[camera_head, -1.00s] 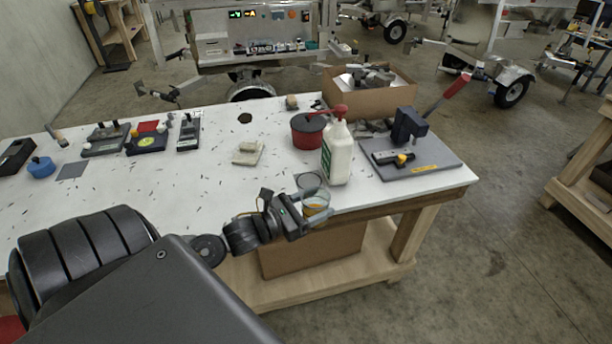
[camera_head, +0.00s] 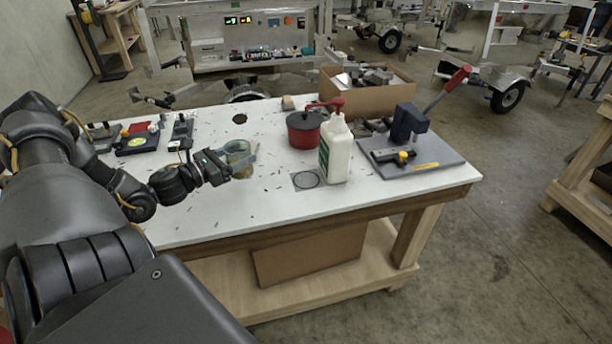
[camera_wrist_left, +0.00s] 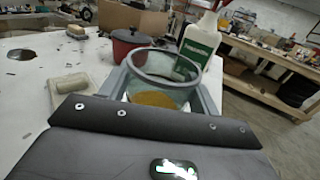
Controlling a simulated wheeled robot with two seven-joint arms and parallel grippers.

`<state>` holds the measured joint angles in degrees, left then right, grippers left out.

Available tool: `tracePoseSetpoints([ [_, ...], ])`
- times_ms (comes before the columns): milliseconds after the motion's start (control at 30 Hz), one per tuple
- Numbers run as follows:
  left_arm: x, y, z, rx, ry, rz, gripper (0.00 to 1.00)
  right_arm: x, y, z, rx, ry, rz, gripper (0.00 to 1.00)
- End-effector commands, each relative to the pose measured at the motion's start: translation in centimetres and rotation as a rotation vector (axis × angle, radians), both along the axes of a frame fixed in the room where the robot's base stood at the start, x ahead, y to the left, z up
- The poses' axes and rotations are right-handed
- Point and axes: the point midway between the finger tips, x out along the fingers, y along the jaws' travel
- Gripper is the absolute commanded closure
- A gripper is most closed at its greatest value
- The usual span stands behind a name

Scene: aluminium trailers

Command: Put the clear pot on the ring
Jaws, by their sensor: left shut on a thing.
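The clear pot (camera_head: 241,160) is a see-through round tub with something yellow-brown at its bottom. My left gripper (camera_head: 241,151) is shut on it, with one finger on each side; the pot also shows between the fingers in the left wrist view (camera_wrist_left: 165,72). It appears held above the white table, left of the ring. The ring (camera_head: 307,180) is a thin dark circle on a small grey square, just left of the white bottle, and nothing stands on it. The ring is not visible in the left wrist view. My right gripper is not in view.
The white bottle (camera_head: 337,152) with a red top stands right beside the ring. A red pot with a dark lid (camera_head: 304,131) is behind it. A lever press (camera_head: 408,125) stands on a grey plate at right.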

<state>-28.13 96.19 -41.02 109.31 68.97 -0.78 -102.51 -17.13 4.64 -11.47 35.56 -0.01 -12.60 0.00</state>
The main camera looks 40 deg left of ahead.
Motion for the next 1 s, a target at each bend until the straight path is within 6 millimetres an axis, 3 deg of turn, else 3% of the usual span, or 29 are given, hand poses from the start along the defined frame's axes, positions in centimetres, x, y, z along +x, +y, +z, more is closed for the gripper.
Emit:
tracePoseSetpoints([
  [300,6.6,-4.5,-0.2,-0.005,-0.013,0.001,0.65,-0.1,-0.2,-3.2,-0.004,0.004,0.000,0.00],
  [433,8.7,-6.0,0.2,-0.006,-0.015,0.002,0.65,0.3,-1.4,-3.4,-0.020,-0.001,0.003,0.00],
  [633,11.5,-7.9,0.6,-0.006,-0.012,0.000,0.65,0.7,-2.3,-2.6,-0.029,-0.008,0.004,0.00],
  [900,15.5,-10.8,0.6,-0.004,-0.007,-0.001,0.65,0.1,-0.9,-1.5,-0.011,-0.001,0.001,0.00],
  [1000,15.5,-10.7,-1.4,-0.001,0.002,0.001,0.65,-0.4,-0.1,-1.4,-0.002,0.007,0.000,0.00],
])
